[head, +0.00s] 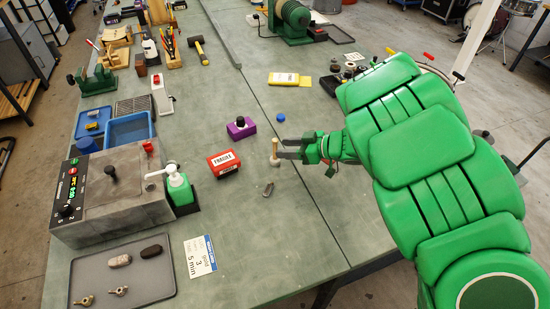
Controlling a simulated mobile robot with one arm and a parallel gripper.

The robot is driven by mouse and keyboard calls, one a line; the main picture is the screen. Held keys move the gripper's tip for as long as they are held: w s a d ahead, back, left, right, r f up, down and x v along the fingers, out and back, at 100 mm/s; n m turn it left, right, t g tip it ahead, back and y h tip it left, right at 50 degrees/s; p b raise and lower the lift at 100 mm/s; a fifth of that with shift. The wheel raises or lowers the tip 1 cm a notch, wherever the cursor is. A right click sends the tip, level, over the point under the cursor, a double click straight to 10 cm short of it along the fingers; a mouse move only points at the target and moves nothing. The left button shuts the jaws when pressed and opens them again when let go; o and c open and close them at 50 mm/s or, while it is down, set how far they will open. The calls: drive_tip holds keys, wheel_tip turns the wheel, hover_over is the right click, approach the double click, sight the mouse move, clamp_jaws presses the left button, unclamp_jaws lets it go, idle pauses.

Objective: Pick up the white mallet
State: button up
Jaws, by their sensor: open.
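A small pale mallet-like piece (275,152) with a light wooden, upright handle stands near the middle of the bench. Its lower end looks wider and whitish; whether this is the white mallet's head is hard to tell at this size. My gripper (281,148) comes in from the right, with its two dark fingers open and pointing left. The fingertips are right at the handle; I cannot tell whether the handle is between them or touching. A black-headed mallet (199,50) with a yellow handle lies at the back left.
A red box (223,163), a purple block (241,128) and a blue cap (281,117) lie nearby. A small grey piece (267,190) lies in front of my gripper. The bench's front middle is mostly clear.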

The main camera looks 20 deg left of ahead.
drive_tip(key=shift+w+x, duration=0.1)
drive_tip(key=shift+x, duration=1.6)
drive_tip(key=shift+w+x, duration=0.15)
drive_tip(key=shift+x, duration=1.55)
drive_tip(key=shift+d+f, duration=0.1)
drive_tip(key=shift+f, duration=0.05)
drive_tip(key=shift+c, duration=0.3)
clamp_jaws()
